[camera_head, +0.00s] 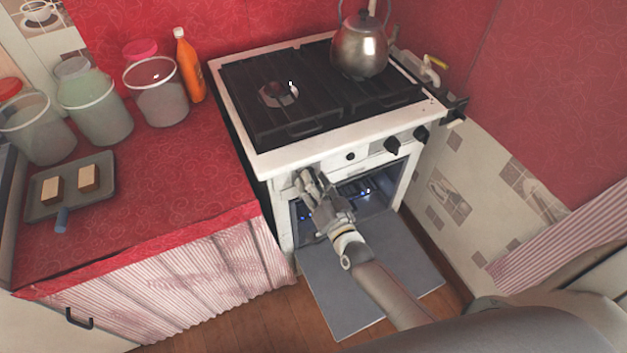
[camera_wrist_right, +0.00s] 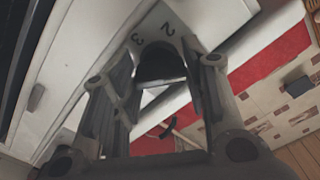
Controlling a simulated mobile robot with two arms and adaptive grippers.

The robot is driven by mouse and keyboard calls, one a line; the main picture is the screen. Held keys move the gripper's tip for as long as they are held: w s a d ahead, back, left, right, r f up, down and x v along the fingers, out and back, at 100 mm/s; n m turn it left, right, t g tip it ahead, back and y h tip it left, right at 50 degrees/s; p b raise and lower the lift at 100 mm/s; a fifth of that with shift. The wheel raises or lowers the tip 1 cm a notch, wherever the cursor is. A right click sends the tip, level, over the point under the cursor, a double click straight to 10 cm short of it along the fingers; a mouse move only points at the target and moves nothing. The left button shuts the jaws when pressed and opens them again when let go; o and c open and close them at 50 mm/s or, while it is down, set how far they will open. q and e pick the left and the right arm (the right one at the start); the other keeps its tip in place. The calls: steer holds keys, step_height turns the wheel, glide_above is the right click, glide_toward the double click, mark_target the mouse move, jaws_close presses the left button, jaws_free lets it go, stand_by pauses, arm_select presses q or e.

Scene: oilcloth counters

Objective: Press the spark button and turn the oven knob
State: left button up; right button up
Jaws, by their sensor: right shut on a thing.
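The white stove (camera_head: 255,160) stands in the corner with its oven door (camera_head: 340,290) folded down. My right gripper (camera_head: 307,186) is at the left end of the stove's front panel. In the right wrist view my right gripper (camera_wrist_right: 165,75) has its fingers on both sides of the dark oven knob (camera_wrist_right: 160,62), shut on it. Numbers show on the pale plate behind the knob. In the head view the gripper hides this knob. A small round black button (camera_head: 350,156), perhaps the spark button, is to its right, untouched. Blue flames (camera_head: 364,191) show inside the oven. My left gripper is not in view.
Two black knobs (camera_head: 392,145) are further right on the panel. A metal kettle (camera_head: 360,52) stands on the hob. The red counter (camera_head: 150,200) at left holds jars, an orange bottle (camera_head: 189,65) and a tray (camera_head: 40,210). The open door lies under my right arm.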

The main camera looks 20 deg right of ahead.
steer(key=shift+n, duration=0.5)
steer(key=o, duration=1)
steer(key=shift+s, duration=0.15)
steer(key=s+d, duration=0.1)
steer(key=s, duration=1)
steer(key=shift+s, duration=0.4)
